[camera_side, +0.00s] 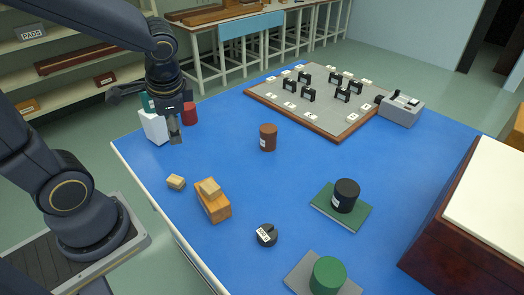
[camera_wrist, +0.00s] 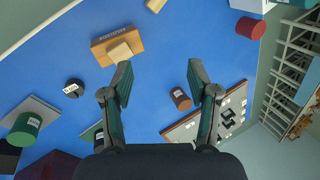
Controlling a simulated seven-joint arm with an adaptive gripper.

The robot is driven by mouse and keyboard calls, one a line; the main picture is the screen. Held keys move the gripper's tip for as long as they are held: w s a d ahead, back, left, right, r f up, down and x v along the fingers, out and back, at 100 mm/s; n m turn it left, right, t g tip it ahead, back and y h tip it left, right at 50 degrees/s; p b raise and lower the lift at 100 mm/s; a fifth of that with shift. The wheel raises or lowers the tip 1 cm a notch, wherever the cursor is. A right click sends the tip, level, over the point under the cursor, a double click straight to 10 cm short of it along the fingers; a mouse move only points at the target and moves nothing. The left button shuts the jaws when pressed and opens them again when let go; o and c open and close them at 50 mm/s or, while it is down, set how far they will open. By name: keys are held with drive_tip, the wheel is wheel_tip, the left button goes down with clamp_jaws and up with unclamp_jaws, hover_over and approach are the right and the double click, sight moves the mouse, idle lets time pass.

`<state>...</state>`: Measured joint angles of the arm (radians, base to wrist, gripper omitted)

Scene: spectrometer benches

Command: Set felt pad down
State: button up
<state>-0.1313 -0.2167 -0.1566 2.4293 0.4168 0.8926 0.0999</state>
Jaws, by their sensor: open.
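Two flat square pads lie on the blue table in the side view; I cannot tell which is felt. A green pad (camera_side: 322,208) lies under a black cylinder (camera_side: 345,195). A grey pad (camera_side: 300,277) lies under a green cylinder (camera_side: 327,275). In the wrist view the grey pad (camera_wrist: 42,112) is at the left, and part of the green pad (camera_wrist: 93,131) shows beside my left finger. My gripper (camera_side: 176,138) is at the table's far-left side, away from both pads. In the wrist view my gripper (camera_wrist: 160,76) is open, with nothing between its fingers.
An orange wooden block (camera_side: 214,204) carries a beige block (camera_side: 209,187); another beige block (camera_side: 175,182) lies beside it. A black weight (camera_side: 267,235) and brown cylinder (camera_side: 268,137) stand nearby. A white box (camera_side: 154,128) and red cylinder (camera_side: 190,114) are near my gripper. A board (camera_side: 312,117) lies behind.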

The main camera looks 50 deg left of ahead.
drive_tip(key=s+d+r+n+t+h, duration=0.3)
drive_tip(key=d+r+n+t+h, duration=0.1)
drive_tip(key=d+r, duration=0.2)
drive_tip(key=shift+d+r+t, duration=0.3)
drive_tip(key=shift+r, duration=0.5)
idle(0.4)
